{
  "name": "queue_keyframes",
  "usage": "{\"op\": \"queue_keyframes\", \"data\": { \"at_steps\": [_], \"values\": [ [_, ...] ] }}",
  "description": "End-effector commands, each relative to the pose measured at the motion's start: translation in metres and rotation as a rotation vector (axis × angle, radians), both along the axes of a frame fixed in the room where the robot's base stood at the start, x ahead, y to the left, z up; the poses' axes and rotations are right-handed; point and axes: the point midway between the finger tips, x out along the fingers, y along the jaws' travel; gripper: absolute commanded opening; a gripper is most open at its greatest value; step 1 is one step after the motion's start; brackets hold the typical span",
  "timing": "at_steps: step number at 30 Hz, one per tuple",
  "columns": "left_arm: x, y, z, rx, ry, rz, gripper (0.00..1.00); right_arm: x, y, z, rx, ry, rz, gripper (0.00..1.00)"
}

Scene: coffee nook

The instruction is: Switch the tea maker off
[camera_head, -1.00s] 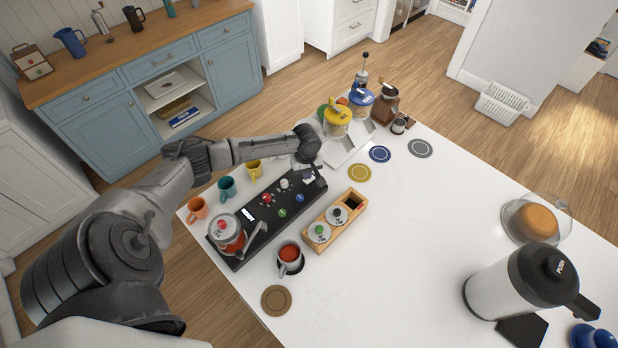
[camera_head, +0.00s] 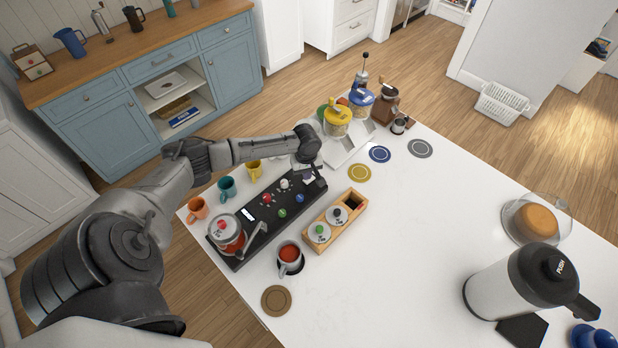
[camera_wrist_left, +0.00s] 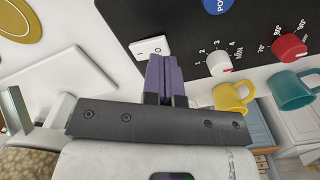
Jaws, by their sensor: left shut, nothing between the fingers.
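The tea maker is a long black panel (camera_head: 266,222) on the white counter, with a glass pot (camera_head: 228,234) at its near left end and coloured buttons and knobs along it. In the left wrist view the panel (camera_wrist_left: 165,18) shows a white rocker switch (camera_wrist_left: 150,47) near its edge; I cannot tell which side is pressed. My left gripper (camera_head: 308,174) is at the panel's far right end. In the left wrist view its purple fingers (camera_wrist_left: 162,66) are shut and empty, with the tips right by the switch; whether they touch it is unclear. My right gripper is out of view.
Orange, teal and yellow mugs (camera_head: 254,169) stand behind the panel. A wooden box with lidded jars (camera_head: 335,220) and a filled cup (camera_head: 290,258) stand in front. The counter's middle is clear.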

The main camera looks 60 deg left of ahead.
Motion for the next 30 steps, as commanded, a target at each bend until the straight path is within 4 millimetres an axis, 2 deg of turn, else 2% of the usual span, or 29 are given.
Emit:
{"op": "queue_keyframes", "data": {
  "at_steps": [30],
  "values": [
    [0.0,-0.0002,-0.0053,0.0,0.0,0.0,0.0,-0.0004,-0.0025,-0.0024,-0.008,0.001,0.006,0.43]
  ]
}}
